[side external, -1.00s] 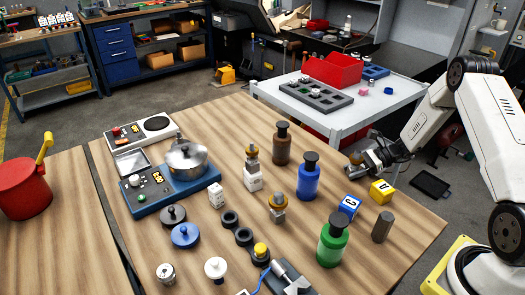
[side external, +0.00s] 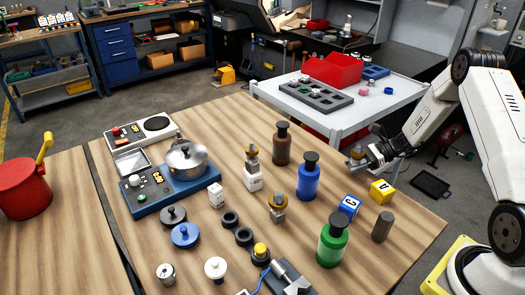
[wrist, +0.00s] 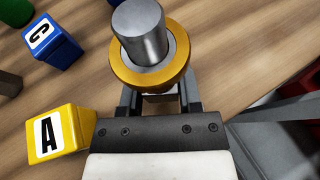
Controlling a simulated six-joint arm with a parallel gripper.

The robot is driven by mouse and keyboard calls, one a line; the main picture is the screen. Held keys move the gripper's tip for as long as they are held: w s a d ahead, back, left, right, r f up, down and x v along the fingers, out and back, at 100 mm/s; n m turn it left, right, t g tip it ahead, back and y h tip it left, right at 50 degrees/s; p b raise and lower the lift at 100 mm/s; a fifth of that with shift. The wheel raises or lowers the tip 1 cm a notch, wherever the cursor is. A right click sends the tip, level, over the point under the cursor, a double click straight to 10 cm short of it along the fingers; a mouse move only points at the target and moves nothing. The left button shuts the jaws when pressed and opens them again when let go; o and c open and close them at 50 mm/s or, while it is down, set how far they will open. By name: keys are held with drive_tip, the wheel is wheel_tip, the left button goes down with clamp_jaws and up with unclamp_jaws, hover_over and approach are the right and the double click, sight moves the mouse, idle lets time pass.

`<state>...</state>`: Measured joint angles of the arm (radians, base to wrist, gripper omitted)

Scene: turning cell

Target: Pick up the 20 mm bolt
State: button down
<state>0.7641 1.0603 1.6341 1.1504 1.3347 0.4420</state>
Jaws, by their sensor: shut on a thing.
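My gripper (side external: 364,161) is at the right of the wooden table in the side view, shut on a bolt. The bolt (wrist: 140,32) has a plain grey cylindrical shank and a brass-coloured ring around it in the wrist view. It also shows in the side view (side external: 357,152), small, at the jaw tips. Its lower end is mostly hidden by the ring and jaws. No size marking is readable. A similar grey piece with a brass ring (side external: 278,208) stands upright mid-table, and another (side external: 251,155) stands on a white block.
Near the gripper are a yellow A cube (side external: 381,191), blue C cube (side external: 349,206), blue bottle (side external: 308,181), green bottle (side external: 332,245) and dark cylinder (side external: 382,227). A white side table (side external: 347,118) with a red bin (side external: 334,70) stands behind.

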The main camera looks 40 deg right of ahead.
drive_tip(key=s+a+r, duration=0.2)
drive_tip(key=s+r, duration=0.3)
drive_tip(key=s, duration=0.1)
drive_tip(key=s+a+r, duration=0.2)
drive_tip(key=s+r, duration=0.4)
drive_tip(key=s, duration=0.1)
drive_tip(key=shift+a, duration=0.25)
drive_tip(key=shift+d, duration=0.1)
idle(0.4)
